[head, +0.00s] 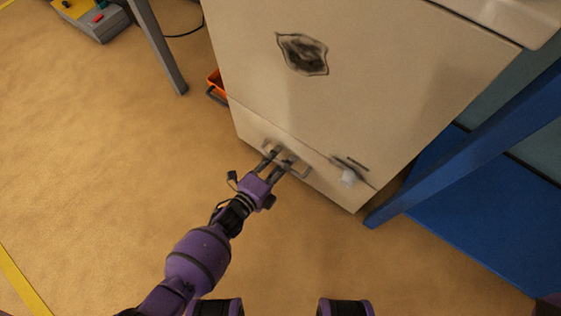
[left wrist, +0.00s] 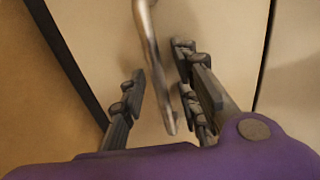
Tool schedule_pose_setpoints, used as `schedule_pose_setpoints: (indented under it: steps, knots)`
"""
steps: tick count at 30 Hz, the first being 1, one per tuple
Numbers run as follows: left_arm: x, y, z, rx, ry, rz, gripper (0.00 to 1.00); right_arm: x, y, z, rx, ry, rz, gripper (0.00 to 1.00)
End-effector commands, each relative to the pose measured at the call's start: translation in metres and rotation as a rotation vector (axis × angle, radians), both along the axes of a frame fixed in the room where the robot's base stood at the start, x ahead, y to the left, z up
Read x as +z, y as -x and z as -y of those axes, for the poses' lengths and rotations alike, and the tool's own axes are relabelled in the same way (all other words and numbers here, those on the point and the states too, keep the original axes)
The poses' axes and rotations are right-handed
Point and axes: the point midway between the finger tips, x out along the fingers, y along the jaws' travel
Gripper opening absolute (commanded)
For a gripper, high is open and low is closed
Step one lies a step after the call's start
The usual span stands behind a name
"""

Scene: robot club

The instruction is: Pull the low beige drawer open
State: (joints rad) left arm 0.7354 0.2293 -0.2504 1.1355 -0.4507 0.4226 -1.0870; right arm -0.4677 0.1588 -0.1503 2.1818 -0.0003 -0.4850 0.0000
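The low beige drawer (head: 322,181) is the bottom front of a beige cabinet and looks flush with it, shut. It also fills the middle of the left wrist view (left wrist: 225,35). Its metal bar handle (head: 303,170) shows partly behind my left gripper (head: 279,159) in the head view. In the left wrist view, the handle (left wrist: 150,45) runs down between the two open fingers of the left gripper (left wrist: 163,103). The bar lies closer to the right-hand finger, with a clear gap to the left-hand one. I cannot tell whether it touches. My right gripper is out of view.
The cabinet (head: 370,75) has a dark emblem on its upper front. A small white piece (head: 348,177) sits right of the handle. A blue frame (head: 465,155) stands close on the right, an orange bin (head: 216,86) on the left. The floor (head: 110,160) before the drawer is clear.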

Motion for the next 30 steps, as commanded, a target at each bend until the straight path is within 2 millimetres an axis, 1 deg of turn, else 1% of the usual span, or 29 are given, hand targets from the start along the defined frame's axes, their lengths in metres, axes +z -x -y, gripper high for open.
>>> schedule_pose_setpoints:
  steps: [5, 8, 12, 24, 28, 30]
  knots:
    - [0.000, 0.000, 0.000, 0.000, 0.000, -0.001, 0.29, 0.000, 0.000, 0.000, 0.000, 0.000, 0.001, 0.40]
    - [0.000, 0.000, 0.000, 0.000, 0.000, -0.001, 0.19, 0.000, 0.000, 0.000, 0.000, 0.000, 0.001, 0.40]
    - [0.000, 0.000, 0.000, 0.000, 0.000, -0.001, 0.01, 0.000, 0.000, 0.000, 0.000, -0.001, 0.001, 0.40]
    - [0.000, 0.001, -0.001, 0.000, 0.000, -0.001, 0.00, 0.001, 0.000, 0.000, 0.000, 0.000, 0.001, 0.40]
    - [0.000, 0.007, -0.005, 0.000, 0.000, -0.002, 0.00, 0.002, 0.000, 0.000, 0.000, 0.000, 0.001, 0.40]
    - [0.000, 0.014, -0.009, 0.001, -0.001, -0.003, 0.00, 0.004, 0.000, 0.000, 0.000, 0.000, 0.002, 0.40]
